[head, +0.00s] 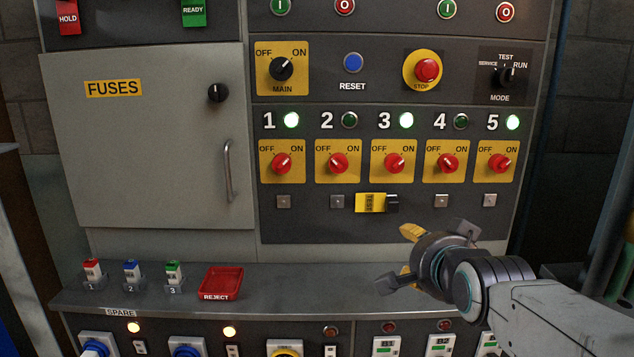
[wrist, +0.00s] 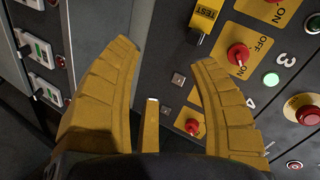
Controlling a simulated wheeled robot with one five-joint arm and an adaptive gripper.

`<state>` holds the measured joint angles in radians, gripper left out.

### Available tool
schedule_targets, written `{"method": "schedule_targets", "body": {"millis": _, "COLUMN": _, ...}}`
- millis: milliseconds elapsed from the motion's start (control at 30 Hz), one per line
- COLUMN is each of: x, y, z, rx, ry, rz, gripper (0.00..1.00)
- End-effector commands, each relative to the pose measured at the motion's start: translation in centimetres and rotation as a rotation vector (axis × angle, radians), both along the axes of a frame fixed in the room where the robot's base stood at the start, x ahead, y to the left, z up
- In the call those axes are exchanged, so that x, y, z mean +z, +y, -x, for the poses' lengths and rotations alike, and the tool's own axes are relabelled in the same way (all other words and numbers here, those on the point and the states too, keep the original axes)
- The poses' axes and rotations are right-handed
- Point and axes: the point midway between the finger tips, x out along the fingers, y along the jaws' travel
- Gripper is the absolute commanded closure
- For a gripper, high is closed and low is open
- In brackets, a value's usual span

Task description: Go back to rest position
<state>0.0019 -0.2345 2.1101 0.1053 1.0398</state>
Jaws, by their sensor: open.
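My gripper (head: 408,251) is in the lower right of the head view, in front of the panel and above the ledge. In the wrist view its two yellow fingers (wrist: 165,55) are spread apart with nothing between them. The control panel (head: 400,225) stands behind it, with a row of red rotary switches below numbers 1 to 5. Lamps 1, 3 and 5 glow bright; lamps 2 and 4 are dark.
A closed FUSES door (head: 150,140) with a handle is at left. On the ledge (head: 330,285) stand three small numbered fuse-like pieces (head: 131,271) and a red REJECT tray (head: 220,283). A lower panel with lamps and breakers is below. The ledge right of the tray looks clear.

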Motion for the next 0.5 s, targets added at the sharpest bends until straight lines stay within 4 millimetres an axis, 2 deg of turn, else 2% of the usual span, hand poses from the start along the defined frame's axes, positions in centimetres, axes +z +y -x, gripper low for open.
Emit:
{"method": "schedule_targets", "body": {"millis": 33, "x": 1.8, "y": 0.0, "z": 1.3, "rx": 0.023, "ry": 0.048, "rz": 0.052, "gripper": 0.45}}
{"method": "schedule_targets", "body": {"millis": 267, "x": 2.7, "y": 0.0, "z": 7.1, "rx": 0.173, "ry": 0.272, "rz": 0.284, "gripper": 0.45}}
{"method": "schedule_targets", "body": {"millis": 500, "x": 4.1, "y": 0.0, "z": 14.1, "rx": 0.385, "ry": 0.492, "rz": 0.49, "gripper": 0.45}}
